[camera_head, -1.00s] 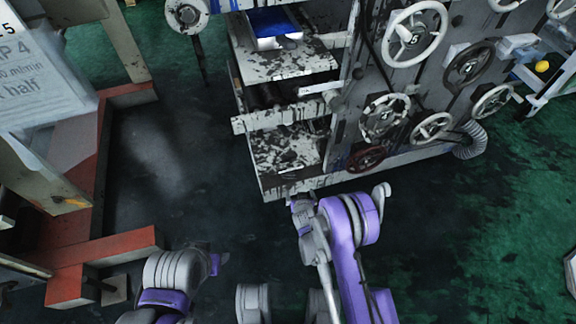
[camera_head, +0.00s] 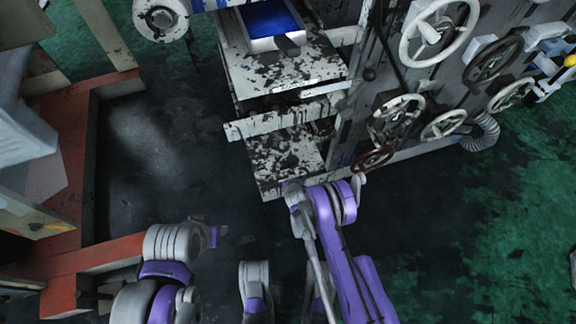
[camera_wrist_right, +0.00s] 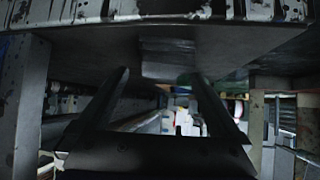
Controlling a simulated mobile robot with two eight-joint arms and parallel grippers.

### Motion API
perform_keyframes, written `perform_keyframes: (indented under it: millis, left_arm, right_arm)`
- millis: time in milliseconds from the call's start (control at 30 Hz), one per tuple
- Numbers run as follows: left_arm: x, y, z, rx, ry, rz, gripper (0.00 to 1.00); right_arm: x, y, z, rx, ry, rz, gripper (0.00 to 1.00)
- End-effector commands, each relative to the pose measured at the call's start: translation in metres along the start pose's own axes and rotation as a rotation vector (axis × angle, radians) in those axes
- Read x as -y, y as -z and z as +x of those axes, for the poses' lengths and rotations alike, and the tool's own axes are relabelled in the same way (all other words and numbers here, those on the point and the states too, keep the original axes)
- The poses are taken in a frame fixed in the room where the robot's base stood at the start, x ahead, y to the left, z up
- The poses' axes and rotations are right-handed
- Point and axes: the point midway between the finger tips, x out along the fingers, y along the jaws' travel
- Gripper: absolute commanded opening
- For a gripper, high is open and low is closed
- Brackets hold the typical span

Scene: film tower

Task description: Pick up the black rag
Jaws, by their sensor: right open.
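I cannot make out the black rag for certain in either view. A small dark piece (camera_head: 288,46) shows at the front edge of the blue-lined tray on the machine's upper shelf, but I cannot tell what it is. My right gripper (camera_wrist_right: 160,72) is open in the right wrist view, with two dark fingers apart and nothing between them. It is below the underside of a pale, paint-spotted shelf (camera_wrist_right: 225,45). In the head view my right arm reaches to the machine's low front corner, and its fingers are not clearly visible.
The machine's spotted shelves (camera_head: 270,75) stand ahead, with the blue-lined tray (camera_head: 270,22) on top. Handwheels (camera_head: 438,30) cover its side panel (camera_head: 405,75). A red-orange frame (camera_head: 72,120) bounds the left side. Dark floor (camera_head: 165,180) lies open between them; green floor is at right.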

Motion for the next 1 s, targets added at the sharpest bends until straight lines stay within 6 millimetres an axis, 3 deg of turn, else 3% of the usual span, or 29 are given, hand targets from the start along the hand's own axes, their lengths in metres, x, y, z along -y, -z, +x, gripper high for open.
perform_keyframes:
  millis: [400,667,1000]
  left_arm:
    - [0.0,-0.002,0.014,-0.001,0.0,0.0,0.5]
    - [0.0,-0.002,0.014,-0.001,0.0,0.0,0.5]
    - [0.0,-0.002,0.014,-0.001,0.0,0.0,0.5]
  right_arm:
    - [0.002,0.007,0.051,0.0,-0.001,0.0,1.0]
    - [0.002,0.008,0.053,0.0,-0.001,0.0,1.0]
    - [0.002,0.008,0.053,0.0,-0.001,0.0,0.42]
